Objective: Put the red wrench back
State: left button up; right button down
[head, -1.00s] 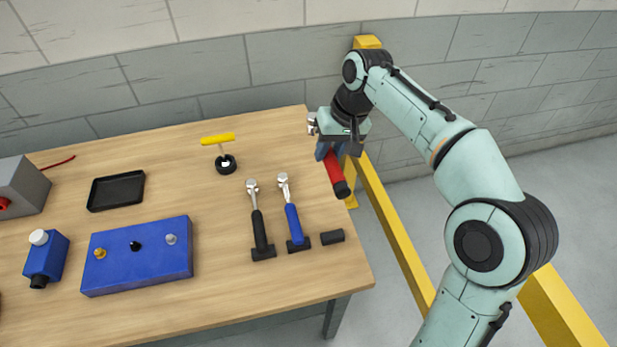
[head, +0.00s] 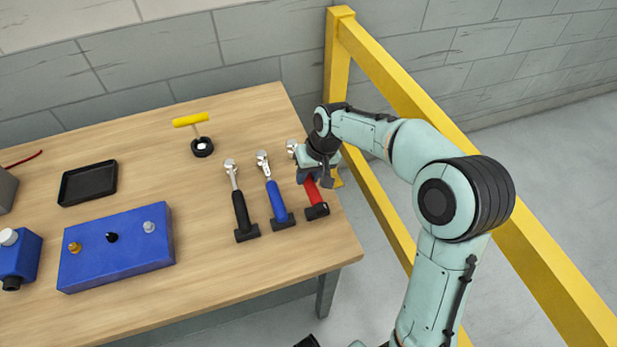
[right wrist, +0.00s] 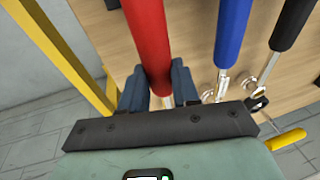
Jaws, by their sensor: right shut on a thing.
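The red wrench (head: 314,194) is at the right end of the row of wrenches, its handle end at a black block (head: 317,211) and its metal head (head: 292,147) toward the back. My right gripper (head: 306,178) is shut on it near the top of the handle. The right wrist view shows the red handle (right wrist: 148,40) between the blue fingers of this gripper (right wrist: 158,88). I cannot tell whether the handle rests fully in the block. My left gripper is not in view.
A blue wrench (head: 276,199) and a black wrench (head: 240,208) lie close on the left, roughly parallel. A yellow-handled tool (head: 190,120) stands behind them. A blue box (head: 115,255) and black tray (head: 87,184) are further left. A yellow rail (head: 385,215) runs beyond the table's right edge.

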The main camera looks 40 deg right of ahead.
jog(key=shift+f, duration=0.6)
jog(key=c, duration=0.8)
grip_release()
jog(key=shift+f, duration=0.1)
jog(key=shift+r, duration=0.2)
jog(key=p+v, duration=0.1)
jog(key=v, duration=1.1)
